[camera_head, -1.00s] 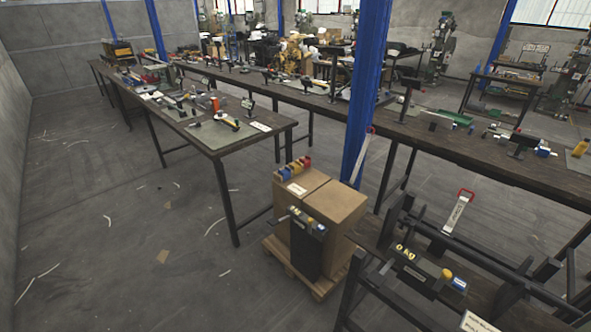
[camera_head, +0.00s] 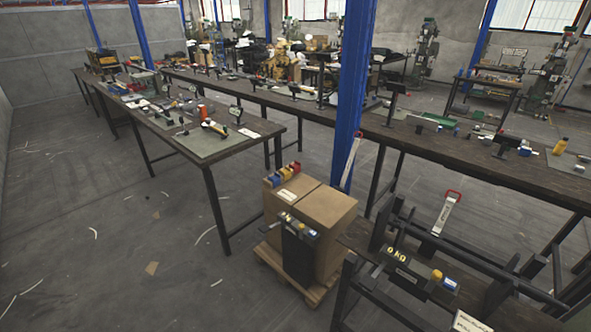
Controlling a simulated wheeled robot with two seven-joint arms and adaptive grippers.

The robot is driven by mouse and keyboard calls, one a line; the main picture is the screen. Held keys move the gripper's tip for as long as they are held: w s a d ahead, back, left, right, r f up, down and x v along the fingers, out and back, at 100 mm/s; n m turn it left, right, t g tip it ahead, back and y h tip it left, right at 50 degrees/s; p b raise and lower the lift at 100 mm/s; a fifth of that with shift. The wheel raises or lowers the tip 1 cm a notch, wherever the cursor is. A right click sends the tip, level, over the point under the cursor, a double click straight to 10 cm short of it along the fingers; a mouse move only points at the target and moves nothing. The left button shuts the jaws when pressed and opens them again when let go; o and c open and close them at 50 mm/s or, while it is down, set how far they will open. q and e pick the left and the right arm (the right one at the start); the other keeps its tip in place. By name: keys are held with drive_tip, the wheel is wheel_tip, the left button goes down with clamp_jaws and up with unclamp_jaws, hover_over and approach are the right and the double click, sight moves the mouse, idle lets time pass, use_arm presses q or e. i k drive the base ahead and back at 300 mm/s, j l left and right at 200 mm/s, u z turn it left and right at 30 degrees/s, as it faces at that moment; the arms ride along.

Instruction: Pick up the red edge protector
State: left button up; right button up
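A row of small coloured pieces, in red, yellow and blue, lies along the back left edge of the cardboard boxes (camera_head: 325,212). A red piece (camera_head: 296,166) shows at the far end of this row, and it looks like the red edge protector. Another reddish piece seems to sit near the blue one at the near end, too small to tell clearly. Neither of my grippers is in view.
The boxes stand on a wooden pallet (camera_head: 297,288) beside a blue pillar (camera_head: 355,90). A dark press frame (camera_head: 425,280) stands at the right. A workbench (camera_head: 215,148) and a long bench (camera_head: 430,140) lie behind. The floor at left is mostly open, with scattered scraps.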

sight(297, 166)
drive_tip(key=i+j+z, duration=0.1)
drive_tip(key=i+j, duration=0.25)
drive_tip(key=i+j+z, duration=0.1)
drive_tip(key=i+j, duration=0.6)
drive_tip(key=j, duration=0.2)
drive_tip(key=i+j+z, duration=0.15)
drive_tip(key=i+j, duration=0.15)
drive_tip(key=j, duration=0.15)
drive_tip(key=i+j+z, duration=0.1)
drive_tip(key=i+j, duration=0.25)
drive_tip(key=j, duration=0.15)
